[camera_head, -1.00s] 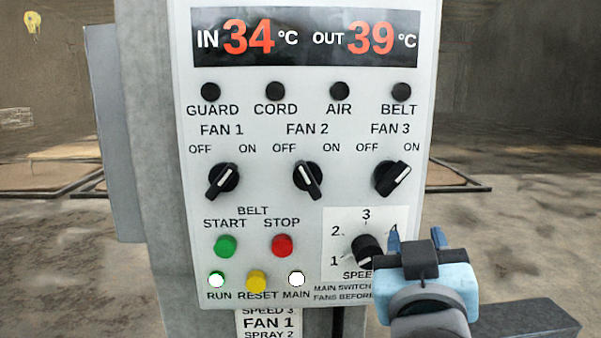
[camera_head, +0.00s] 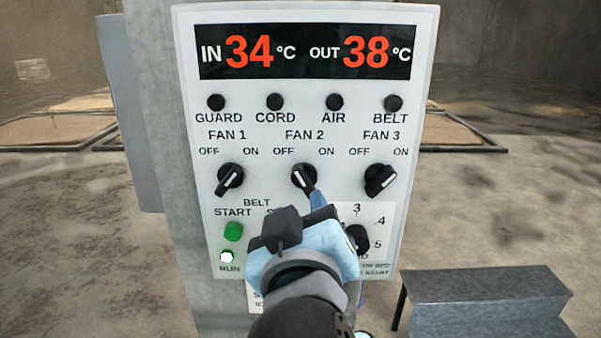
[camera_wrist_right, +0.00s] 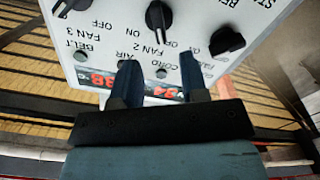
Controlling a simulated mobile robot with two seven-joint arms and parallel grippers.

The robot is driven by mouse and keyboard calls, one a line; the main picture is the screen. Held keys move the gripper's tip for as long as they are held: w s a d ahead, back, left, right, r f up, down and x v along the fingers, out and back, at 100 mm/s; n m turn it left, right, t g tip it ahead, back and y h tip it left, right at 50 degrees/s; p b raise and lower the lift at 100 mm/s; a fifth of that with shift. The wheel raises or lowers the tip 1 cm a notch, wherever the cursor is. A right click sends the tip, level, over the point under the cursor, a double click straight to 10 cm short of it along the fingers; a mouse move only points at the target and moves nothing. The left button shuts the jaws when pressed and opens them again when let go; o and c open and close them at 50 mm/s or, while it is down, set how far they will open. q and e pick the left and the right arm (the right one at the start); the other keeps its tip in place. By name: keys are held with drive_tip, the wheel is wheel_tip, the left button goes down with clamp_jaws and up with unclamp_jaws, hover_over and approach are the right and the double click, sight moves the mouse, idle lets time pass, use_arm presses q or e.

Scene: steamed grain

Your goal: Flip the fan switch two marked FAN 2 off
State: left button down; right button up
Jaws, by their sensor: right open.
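The FAN 2 switch (camera_head: 303,179) is a black rotary knob with a white pointer mark, in the middle of the panel's knob row. Its pointer stands near upright, leaning slightly to the OFF side in the head view. My right gripper (camera_head: 316,200) is open and empty, just below and right of this knob. One blue finger shows close to the knob's lower edge; whether it touches cannot be told. In the right wrist view the gripper's two fingers (camera_wrist_right: 160,63) are apart, and the FAN 2 knob (camera_wrist_right: 158,16) shows upside down beyond them. My left gripper is not in view.
FAN 1 (camera_head: 230,179) and FAN 3 (camera_head: 380,181) knobs flank it. Below are the green START button (camera_head: 233,231) and the SPEED dial (camera_head: 358,238). My right gripper hides the STOP area. A grey step (camera_head: 485,290) stands at right.

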sight(302, 183)
drive_tip(key=w+p, duration=0.2)
drive_tip(key=w, duration=0.6)
drive_tip(key=shift+w, duration=0.2)
clamp_jaws()
